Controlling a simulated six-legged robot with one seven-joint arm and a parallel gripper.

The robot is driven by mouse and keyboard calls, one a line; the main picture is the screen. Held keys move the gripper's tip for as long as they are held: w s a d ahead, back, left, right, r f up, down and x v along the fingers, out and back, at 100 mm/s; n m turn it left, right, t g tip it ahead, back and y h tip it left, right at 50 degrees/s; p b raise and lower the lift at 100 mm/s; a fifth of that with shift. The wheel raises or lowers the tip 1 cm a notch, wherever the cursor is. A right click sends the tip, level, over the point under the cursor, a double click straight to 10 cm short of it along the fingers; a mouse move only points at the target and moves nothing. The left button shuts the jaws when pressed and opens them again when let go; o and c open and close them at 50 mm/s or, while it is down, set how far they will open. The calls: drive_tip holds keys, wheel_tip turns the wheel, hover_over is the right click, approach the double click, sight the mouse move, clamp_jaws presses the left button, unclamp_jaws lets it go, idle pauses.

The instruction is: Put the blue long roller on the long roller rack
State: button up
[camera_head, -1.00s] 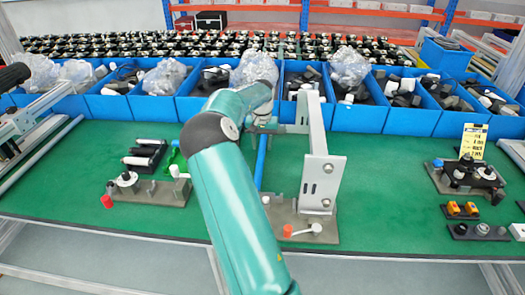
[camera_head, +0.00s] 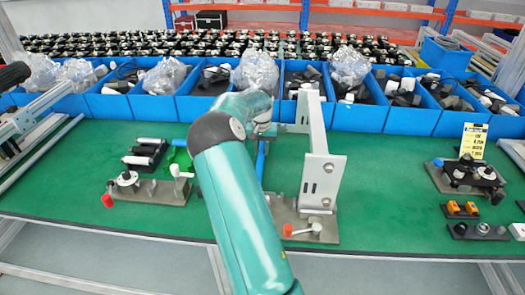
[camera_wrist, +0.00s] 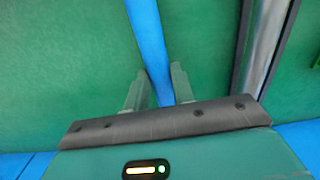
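The blue long roller (camera_wrist: 150,40) runs from the top edge of the wrist view down between the fingers of my gripper (camera_wrist: 159,80). The fingers are apart, one on each side of the roller, and the gripper looks open. I cannot tell whether either finger touches it. In the head view a short length of the blue roller (camera_head: 261,160) shows beside my arm; the rest is hidden behind the arm. A grey metal upright stand (camera_head: 323,178) on a base plate is just right of it. It may be the long roller rack, but I cannot be sure.
The stand's plate has a red-tipped clamp (camera_head: 300,230). Blue bins (camera_head: 360,118) line the back.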

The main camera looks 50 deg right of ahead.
sight(262, 151)
clamp_jaws()
drive_tip(key=shift+r, duration=2.3)
drive_tip(key=shift+s, duration=0.1)
